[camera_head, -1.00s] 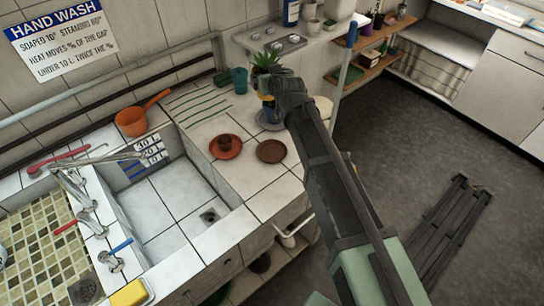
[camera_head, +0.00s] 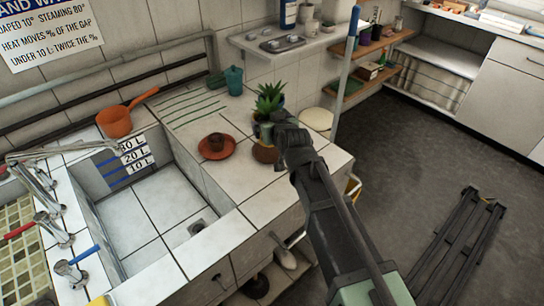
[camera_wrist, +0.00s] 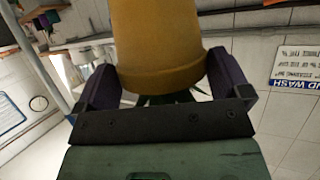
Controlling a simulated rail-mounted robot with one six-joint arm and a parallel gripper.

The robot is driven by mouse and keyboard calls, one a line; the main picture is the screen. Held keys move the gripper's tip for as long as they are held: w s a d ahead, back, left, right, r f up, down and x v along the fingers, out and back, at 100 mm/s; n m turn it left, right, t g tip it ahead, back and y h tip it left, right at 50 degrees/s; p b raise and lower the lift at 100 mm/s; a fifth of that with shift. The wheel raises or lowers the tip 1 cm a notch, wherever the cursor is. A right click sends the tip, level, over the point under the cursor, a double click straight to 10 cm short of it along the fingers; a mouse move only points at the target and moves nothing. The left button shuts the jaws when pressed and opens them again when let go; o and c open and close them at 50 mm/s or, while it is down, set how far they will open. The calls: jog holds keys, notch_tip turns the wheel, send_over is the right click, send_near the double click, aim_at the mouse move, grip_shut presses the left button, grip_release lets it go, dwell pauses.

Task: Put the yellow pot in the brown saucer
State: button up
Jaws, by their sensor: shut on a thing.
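The yellow pot (camera_wrist: 160,40) fills the middle of the wrist view, between the two dark fingers of my gripper (camera_wrist: 162,74), which is shut on it. Green leaves show past its rim. In the head view my gripper (camera_head: 270,131) is over the right part of the counter, with green leaves (camera_head: 268,104) above it; the pot is mostly hidden there. The brown saucer (camera_head: 264,155) lies just below the gripper, partly covered by it. I cannot tell whether pot and saucer touch.
A pole rises behind the counter's right end.

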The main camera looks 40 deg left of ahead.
jog(key=shift+f, duration=0.4)
notch_tip(320, 180, down, 5)
jog(key=b, duration=0.4)
jog(key=shift+r, duration=0.5)
jog(key=shift+f, duration=0.2)
jog(key=o, duration=1.1)
jog(key=shift+o, duration=0.2)
jog(key=shift+s+d+r+p, duration=0.15)
jog(key=shift+d+r+p, duration=0.1)
jog(key=shift+r+p, duration=0.1)
jog(key=p+v, duration=0.4)
jog(key=v, duration=0.7)
jog(key=shift+d, duration=0.15)
